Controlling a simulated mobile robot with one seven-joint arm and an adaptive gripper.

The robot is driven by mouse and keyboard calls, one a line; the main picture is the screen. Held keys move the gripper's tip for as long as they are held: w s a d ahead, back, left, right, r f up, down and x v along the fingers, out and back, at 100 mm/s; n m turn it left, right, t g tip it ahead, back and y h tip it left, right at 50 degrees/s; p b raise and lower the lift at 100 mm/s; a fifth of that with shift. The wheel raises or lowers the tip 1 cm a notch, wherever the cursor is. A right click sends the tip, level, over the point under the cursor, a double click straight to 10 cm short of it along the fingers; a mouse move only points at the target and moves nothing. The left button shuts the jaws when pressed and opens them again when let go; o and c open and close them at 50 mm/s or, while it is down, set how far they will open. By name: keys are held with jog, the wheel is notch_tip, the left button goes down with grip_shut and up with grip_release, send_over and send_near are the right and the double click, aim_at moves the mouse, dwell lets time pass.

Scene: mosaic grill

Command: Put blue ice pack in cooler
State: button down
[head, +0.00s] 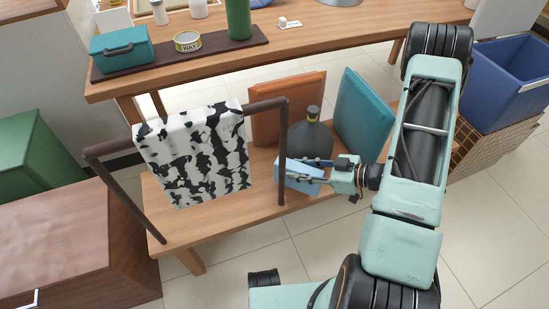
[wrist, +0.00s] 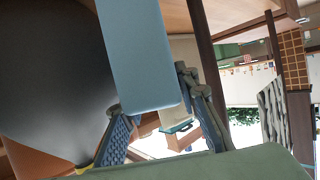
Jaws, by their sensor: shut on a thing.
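The light blue ice pack (head: 300,172) is in my gripper (head: 303,176), over the lower wooden shelf. In the wrist view the pack (wrist: 142,55) lies between the two fingers (wrist: 150,100), which are shut on it. In the head view my gripper is in front of a dark round bottle, just right of a dark rack post. I cannot tell whether the pack touches the shelf. An open blue bin (head: 480,62) at the far right looks like the cooler, though I cannot be sure.
The dark bottle (head: 310,142) stands close behind the pack, with brown (head: 275,105) and teal (head: 363,115) panels around it. A rack with a black-and-white cloth (head: 198,155) stands left. A teal handled box (head: 122,50) sits on the upper table. The floor at front right is clear.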

jog(key=r+b+x, duration=0.1)
jog(key=x, duration=0.4)
jog(key=r+b+x, duration=0.1)
jog(key=x, duration=0.4)
jog(key=a+r+b+x, duration=0.1)
jog(key=x, duration=0.4)
jog(key=shift+w+b, duration=0.35)
jog(key=shift+b, duration=0.05)
jog(key=shift+f, duration=0.35)
jog(key=shift+r, duration=0.1)
jog(key=c, duration=1.9)
grip_release()
jog(key=shift+f, duration=0.25)
jog(key=o, duration=0.4)
jog(key=shift+r, duration=0.1)
